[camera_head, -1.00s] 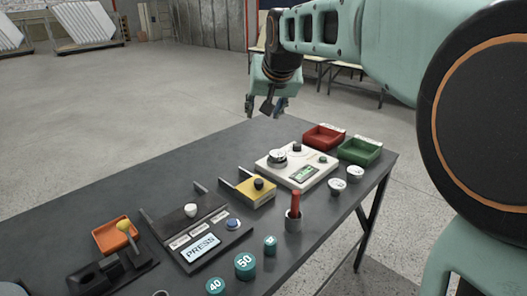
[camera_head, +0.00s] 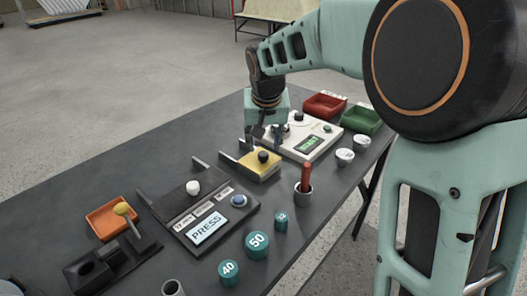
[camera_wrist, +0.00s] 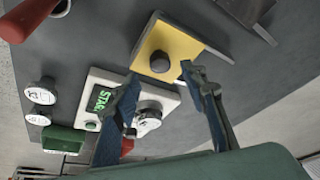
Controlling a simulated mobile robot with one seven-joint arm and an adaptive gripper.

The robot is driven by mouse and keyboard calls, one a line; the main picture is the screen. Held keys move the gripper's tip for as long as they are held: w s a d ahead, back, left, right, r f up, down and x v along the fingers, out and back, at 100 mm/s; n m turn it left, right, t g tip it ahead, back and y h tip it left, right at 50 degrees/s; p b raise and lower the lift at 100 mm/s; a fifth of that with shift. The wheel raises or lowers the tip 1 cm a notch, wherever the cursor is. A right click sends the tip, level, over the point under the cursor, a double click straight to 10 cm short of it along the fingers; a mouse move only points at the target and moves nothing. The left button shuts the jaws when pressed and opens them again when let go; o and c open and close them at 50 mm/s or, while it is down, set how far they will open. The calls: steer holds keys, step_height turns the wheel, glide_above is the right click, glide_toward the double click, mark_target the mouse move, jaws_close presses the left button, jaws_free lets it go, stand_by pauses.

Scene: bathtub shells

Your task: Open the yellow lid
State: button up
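The yellow lid (camera_head: 260,165) is a flat panel with a black round knob (camera_head: 263,156), lying level on a small box near the table's middle. In the wrist view the yellow lid (camera_wrist: 177,45) and its black knob (camera_wrist: 160,61) show just beyond the fingertips. My gripper (camera_head: 262,138) is above and just behind the lid, pointing down, and looks apart from it. In the wrist view my gripper (camera_wrist: 160,82) has its two fingers spread wide with nothing between them.
A white device with a green screen (camera_head: 308,143) stands close to the right of the lid. A grey cup with a red stick (camera_head: 304,190) is in front. A black press panel (camera_head: 207,215) is to the left. Red (camera_head: 324,104) and green (camera_head: 361,119) trays sit at the back right.

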mark_target(263, 154)
steer(key=shift+b+x, duration=0.3)
steer(key=shift+x, duration=2.1)
jaws_close()
